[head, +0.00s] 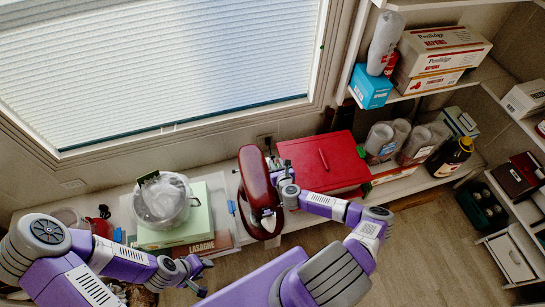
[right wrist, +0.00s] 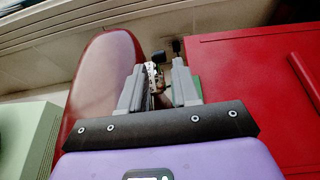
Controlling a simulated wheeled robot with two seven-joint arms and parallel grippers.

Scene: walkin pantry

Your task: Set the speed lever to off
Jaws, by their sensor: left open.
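A dark red stand mixer (head: 256,177) stands on the counter, and its rounded head (right wrist: 105,75) fills the left of the right wrist view. A small black knob (right wrist: 159,57), which looks like the speed lever, shows at the mixer's side just beyond my right fingertips. My right gripper (right wrist: 160,88) is beside the mixer head, its fingers a little apart with a narrow metallic piece showing between them. I cannot tell whether they touch it. In the head view, my right gripper (head: 284,177) partly hides that side. My left gripper (head: 204,278) is open and empty near the counter's front edge.
A red box (head: 325,150) stands close to the right of the mixer and my right gripper. A pale green box (head: 176,226) with a clear bowl (head: 162,202) on it is to the left. Shelves with boxes and jars are at the right.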

